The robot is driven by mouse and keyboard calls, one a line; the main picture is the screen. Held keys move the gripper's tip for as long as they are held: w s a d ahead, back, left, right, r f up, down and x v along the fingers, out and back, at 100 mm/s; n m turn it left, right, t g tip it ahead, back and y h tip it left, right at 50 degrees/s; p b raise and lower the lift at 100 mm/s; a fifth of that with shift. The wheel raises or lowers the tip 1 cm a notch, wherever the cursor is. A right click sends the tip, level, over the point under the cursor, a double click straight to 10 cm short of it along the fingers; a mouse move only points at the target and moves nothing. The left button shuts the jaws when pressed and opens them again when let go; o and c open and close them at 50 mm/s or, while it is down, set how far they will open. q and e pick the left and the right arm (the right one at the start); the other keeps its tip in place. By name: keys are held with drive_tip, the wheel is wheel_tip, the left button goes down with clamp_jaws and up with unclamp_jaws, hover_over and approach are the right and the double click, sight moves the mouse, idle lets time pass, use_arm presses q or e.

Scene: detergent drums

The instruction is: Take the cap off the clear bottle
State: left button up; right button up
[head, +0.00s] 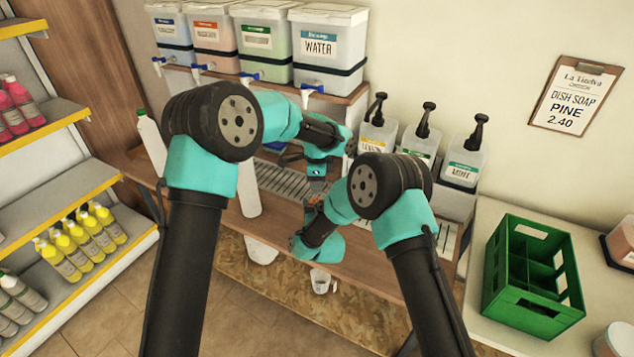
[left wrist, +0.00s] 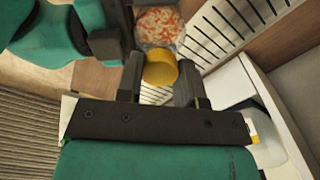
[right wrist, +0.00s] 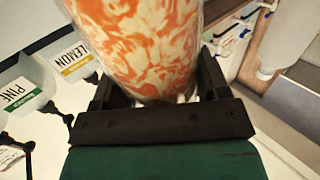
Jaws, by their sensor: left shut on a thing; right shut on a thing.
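The clear bottle (right wrist: 145,45) has marbled orange and white contents and fills the upper middle of the right wrist view. My right gripper (right wrist: 158,85) is shut on its body. The bottle also shows in the left wrist view (left wrist: 160,24), just beyond the yellow cap (left wrist: 160,69). My left gripper (left wrist: 158,82) is shut on that cap. I cannot tell whether the cap still touches the bottle's neck. In the head view both grippers are close together over the slotted counter, and the arms mostly hide the bottle and cap.
A slotted drain tray (head: 283,180) lies under the grippers. Drums with taps, including the water drum (head: 325,50), stand behind. Pump bottles (head: 462,160) stand at back right. A green crate (head: 532,280) is at right. A white bottle (head: 150,140) stands at left.

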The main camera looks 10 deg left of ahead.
use_arm(q)
drive_tip(key=n, duration=1.3)
drive_tip(key=shift+r, duration=0.1)
drive_tip(key=n, duration=2.2)
drive_tip(key=shift+n, duration=0.3)
